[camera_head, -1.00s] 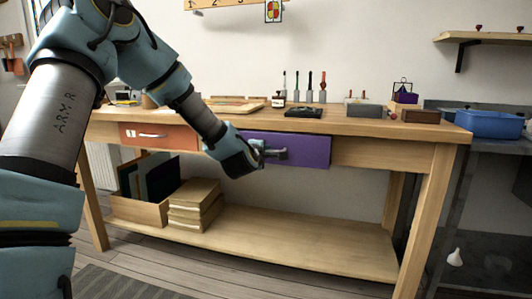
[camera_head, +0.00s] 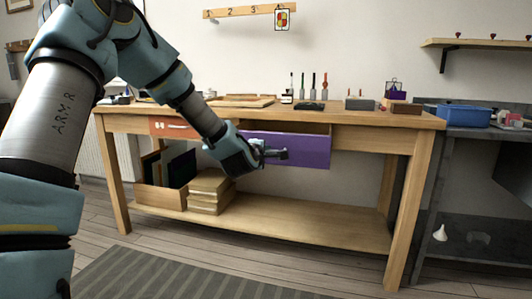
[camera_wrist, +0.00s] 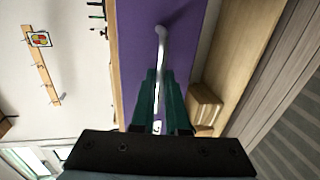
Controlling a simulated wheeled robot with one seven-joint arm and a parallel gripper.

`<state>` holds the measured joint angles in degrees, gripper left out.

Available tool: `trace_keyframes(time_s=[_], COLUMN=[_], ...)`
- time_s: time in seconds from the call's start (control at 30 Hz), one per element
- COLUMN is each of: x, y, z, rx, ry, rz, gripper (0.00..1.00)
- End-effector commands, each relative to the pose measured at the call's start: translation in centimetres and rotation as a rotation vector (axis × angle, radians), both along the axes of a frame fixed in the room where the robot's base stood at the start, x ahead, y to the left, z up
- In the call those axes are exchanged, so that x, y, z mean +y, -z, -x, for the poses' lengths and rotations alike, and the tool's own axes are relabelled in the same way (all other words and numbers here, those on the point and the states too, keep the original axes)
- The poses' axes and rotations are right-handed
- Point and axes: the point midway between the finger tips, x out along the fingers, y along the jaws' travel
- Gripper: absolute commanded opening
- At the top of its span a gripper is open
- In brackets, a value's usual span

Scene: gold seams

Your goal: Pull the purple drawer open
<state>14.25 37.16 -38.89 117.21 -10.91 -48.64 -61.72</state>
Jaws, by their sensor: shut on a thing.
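The purple drawer (camera_head: 308,151) is in the front of the wooden workbench (camera_head: 372,119), right of the orange drawer. It stands partly open, with a dark gap showing above its front. My gripper (camera_head: 280,153) is at the left part of the purple front, shut on the drawer's handle. In the wrist view the purple front (camera_wrist: 185,50) fills the upper middle, and the pale bar handle (camera_wrist: 161,45) runs down between the two green fingers of my gripper (camera_wrist: 158,78). The part of the handle between the fingers is partly hidden.
The orange drawer (camera_head: 172,127) is left of the purple one, partly behind my arm. A lower shelf (camera_head: 300,222) holds a box of folders (camera_head: 160,197) and stacked packages (camera_head: 208,190). Tools stand on the bench top. The floor and striped mat (camera_head: 150,275) in front are clear.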

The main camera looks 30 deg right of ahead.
Motion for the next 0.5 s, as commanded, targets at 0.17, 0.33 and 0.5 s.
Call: trace_keyframes(time_s=[0.17, 0.33, 0.5], x=[-0.01, -0.01, 0.00], y=[0.06, 0.04, 0.03], z=[0.04, 0.02, 0.01], rx=[0.001, 0.001, 0.000], ry=[0.001, 0.001, 0.000], rz=[-0.001, -0.001, 0.000], gripper=[0.16, 0.35, 0.41])
